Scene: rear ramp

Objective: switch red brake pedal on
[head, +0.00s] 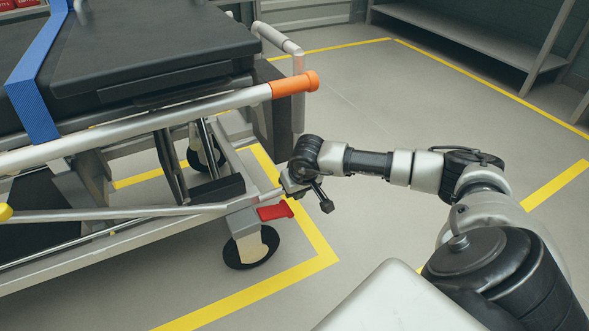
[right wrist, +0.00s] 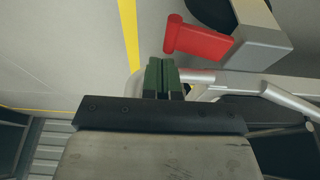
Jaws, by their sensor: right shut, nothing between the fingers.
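The red brake pedal (head: 275,211) sticks out near the caster at the front right corner of the stretcher frame (head: 222,208). In the right wrist view the red pedal (right wrist: 197,40) lies just beyond and right of my fingertips, with a small gap in the picture. My right gripper (head: 286,191) is just above the pedal in the head view. Its dark green fingers (right wrist: 162,62) are together and hold nothing. Whether they touch the frame bar beside them I cannot tell. My left gripper is not in view.
The black caster wheel (head: 251,248) stands below the pedal. A rail with an orange end (head: 295,84) runs above. Yellow floor lines (head: 320,255) surround the stretcher. A grey shelf (head: 470,38) stands at the back right. The floor between is clear.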

